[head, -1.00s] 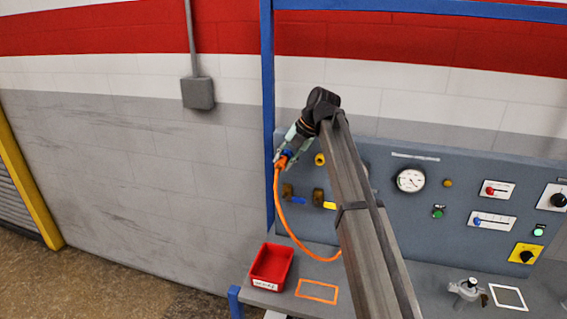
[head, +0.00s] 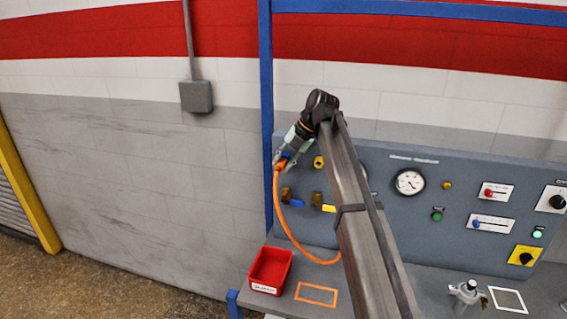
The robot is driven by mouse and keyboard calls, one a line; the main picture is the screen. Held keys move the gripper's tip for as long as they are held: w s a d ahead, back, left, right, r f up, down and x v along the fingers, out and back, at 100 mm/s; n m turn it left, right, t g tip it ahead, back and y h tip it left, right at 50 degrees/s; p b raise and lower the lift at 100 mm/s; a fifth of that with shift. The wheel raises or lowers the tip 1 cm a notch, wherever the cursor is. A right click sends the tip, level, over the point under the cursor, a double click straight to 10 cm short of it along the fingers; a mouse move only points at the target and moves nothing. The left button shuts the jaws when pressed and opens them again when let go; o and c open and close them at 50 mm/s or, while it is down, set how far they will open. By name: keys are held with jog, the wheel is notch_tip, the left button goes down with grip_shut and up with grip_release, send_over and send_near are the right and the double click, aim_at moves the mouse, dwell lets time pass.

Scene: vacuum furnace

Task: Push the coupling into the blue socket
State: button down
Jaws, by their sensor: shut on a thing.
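My gripper (head: 284,156) is at the left end of the grey panel, in front of its upper left part, and is shut on the coupling (head: 281,166). The coupling is the orange end of an orange hose (head: 287,226) that hangs in a loop down toward the bench. A bit of blue shows between the fingers; I cannot tell whether it is the blue socket or part of the coupling. Whether the coupling touches a socket is hidden by my gripper. A yellow socket (head: 319,162) sits on the panel just right of my gripper.
Below are two valves with a blue handle (head: 297,204) and a yellow handle (head: 329,208). A red bin (head: 270,290) and an orange outlined square (head: 316,302) are on the bench. A blue post (head: 267,110) stands close left of my gripper.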

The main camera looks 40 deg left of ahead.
jog(key=shift+w+a, duration=0.25)
jog(key=shift+w, duration=0.35)
dwell(0.7)
jog(key=c, duration=0.8)
grip_release()
jog(key=shift+w, duration=0.1)
jog(key=v, duration=1.2)
